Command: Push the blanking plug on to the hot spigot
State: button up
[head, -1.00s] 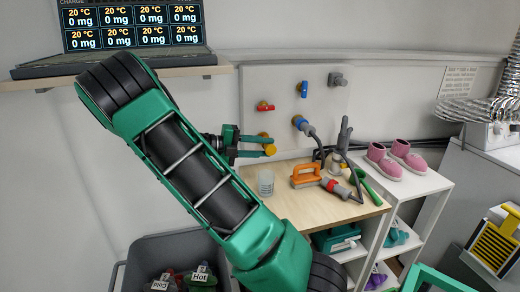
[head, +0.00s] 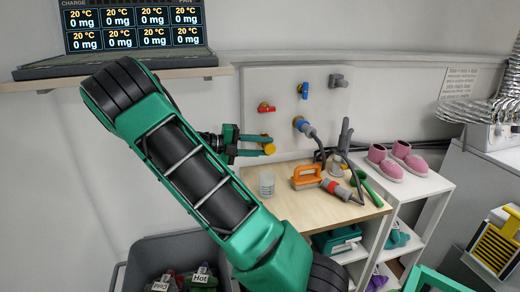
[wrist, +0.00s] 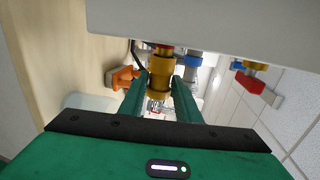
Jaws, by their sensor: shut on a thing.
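My gripper (head: 266,145) is at the lower left of the white pegboard panel, below the red-handled tap. It is shut on the yellow blanking plug (head: 269,149), whose round end faces out from the panel. In the wrist view the yellow plug (wrist: 157,88) sits between the two green fingers, close to the panel.
A clear beaker (head: 266,184) and an orange-handled brush (head: 306,176) stand on the wooden worktop (head: 290,208) below. Pink shoes (head: 385,163) are further right.

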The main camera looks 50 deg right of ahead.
jog(key=shift+w+d, duration=0.45)
jog(key=shift+w, duration=0.25)
jog(key=o, duration=1.2)
jog(key=v, duration=1.1)
jog(key=shift+w+d, duration=0.1)
